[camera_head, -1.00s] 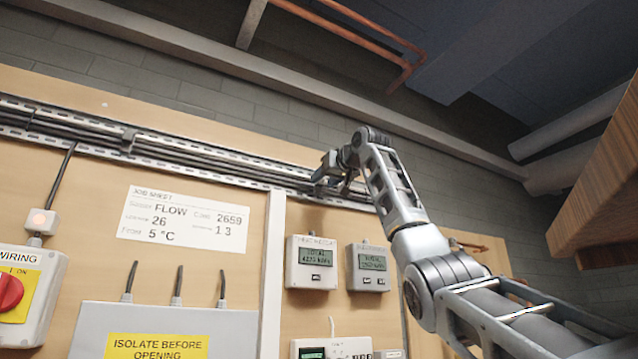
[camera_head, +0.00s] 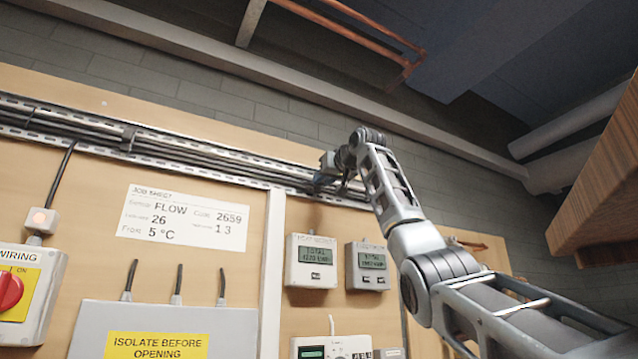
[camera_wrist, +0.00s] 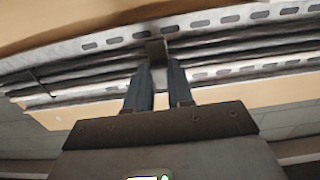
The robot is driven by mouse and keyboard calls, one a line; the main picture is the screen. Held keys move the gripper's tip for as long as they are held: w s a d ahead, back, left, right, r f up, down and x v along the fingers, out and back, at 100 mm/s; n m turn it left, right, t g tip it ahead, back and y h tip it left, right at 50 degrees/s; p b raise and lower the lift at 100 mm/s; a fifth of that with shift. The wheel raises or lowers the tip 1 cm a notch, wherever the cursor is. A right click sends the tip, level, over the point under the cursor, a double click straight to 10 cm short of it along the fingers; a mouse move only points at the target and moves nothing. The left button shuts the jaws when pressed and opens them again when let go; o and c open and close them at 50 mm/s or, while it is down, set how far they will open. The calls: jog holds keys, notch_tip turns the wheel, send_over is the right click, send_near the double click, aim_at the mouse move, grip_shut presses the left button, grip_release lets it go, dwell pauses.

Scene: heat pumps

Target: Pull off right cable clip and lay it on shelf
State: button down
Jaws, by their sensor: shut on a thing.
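The right cable clip (camera_wrist: 157,50) is a small dark block on the cable run, seen in the wrist view just beyond my fingertips. My gripper (camera_wrist: 160,68) has its two dark fingers closed on the clip, one on each side. The clip still lies across the cables at the perforated tray. In the head view my gripper (camera_head: 326,172) is at the right part of the tray and hides the clip. Another clip (camera_head: 128,138) sits on the cables farther left. A wooden slab (camera_head: 600,195) at the right edge may be the shelf.
The metal tray (camera_head: 220,173) with dark cables runs along the wooden board. Below it are two meters (camera_head: 311,262) and a job sheet (camera_head: 183,217). Copper pipes (camera_head: 350,30) hang above. Open room lies between my arm and the wooden slab.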

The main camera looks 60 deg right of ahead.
jog(key=shift+s, duration=0.1)
dwell(0.3)
jog(key=b+v, duration=0.4)
jog(key=v, duration=0.3)
dwell(0.8)
jog(key=shift+f, duration=0.1)
